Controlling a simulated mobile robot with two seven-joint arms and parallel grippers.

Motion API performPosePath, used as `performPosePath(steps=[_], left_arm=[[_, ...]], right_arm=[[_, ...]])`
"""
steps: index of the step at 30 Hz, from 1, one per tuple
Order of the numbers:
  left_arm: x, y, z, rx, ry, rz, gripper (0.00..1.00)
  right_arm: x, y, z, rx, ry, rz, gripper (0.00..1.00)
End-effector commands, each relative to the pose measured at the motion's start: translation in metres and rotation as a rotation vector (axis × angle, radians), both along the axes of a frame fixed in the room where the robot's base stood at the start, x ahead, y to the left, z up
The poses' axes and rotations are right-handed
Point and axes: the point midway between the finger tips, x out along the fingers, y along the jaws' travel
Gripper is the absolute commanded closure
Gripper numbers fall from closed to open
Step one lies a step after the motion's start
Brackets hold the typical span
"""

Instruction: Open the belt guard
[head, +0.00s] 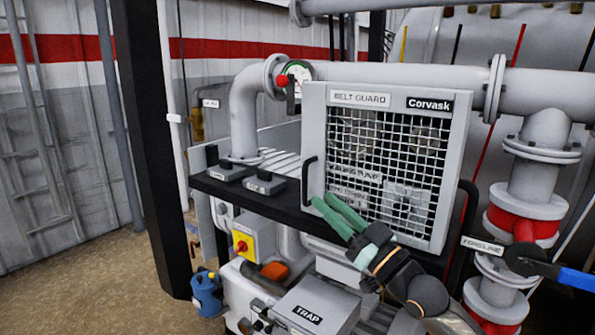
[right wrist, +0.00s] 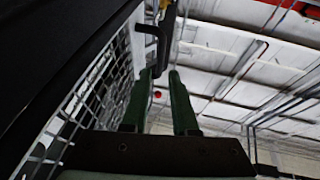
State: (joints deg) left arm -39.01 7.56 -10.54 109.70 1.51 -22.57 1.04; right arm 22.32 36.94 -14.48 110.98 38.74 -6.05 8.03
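The belt guard (head: 385,165) is a light grey framed panel with a wire mesh front and a "BELT GUARD" label. It looks closed over the machine. Its black bar handle (head: 309,178) is on its left edge; in the right wrist view the handle (right wrist: 160,38) shows just beyond the fingertips. My right gripper (head: 326,201) has green fingers, in front of the guard's lower left corner, with tips close to the handle's lower end. In the right wrist view the fingers (right wrist: 160,74) stand apart; I cannot tell whether they touch the handle. My left gripper is not in view.
A dark shelf (head: 255,203) carries small grey blocks (head: 265,184) left of the guard. A grey pipe (head: 400,75) with a gauge (head: 298,75) runs behind it. A black post (head: 150,140) stands left. A valve with a blue lever (head: 575,277) is at the right.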

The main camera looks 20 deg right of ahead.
Motion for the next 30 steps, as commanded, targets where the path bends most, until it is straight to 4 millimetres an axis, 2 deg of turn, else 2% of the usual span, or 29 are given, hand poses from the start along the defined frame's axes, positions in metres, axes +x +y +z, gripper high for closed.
performPosePath(steps=[1,9,15,21,30], left_arm=[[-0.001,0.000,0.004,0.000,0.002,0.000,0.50],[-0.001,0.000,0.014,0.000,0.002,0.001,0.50],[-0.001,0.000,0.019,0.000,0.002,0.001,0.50],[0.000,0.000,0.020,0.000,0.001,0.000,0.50],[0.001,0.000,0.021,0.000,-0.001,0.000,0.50]], right_arm=[[0.008,0.004,0.007,0.003,-0.003,0.000,0.73],[0.049,0.025,0.026,0.000,-0.001,0.000,0.73],[0.073,0.037,0.036,0.000,-0.001,0.000,0.73],[0.083,0.042,0.039,0.000,0.001,0.000,0.73],[0.085,0.042,0.039,-0.001,0.000,0.000,0.73]])
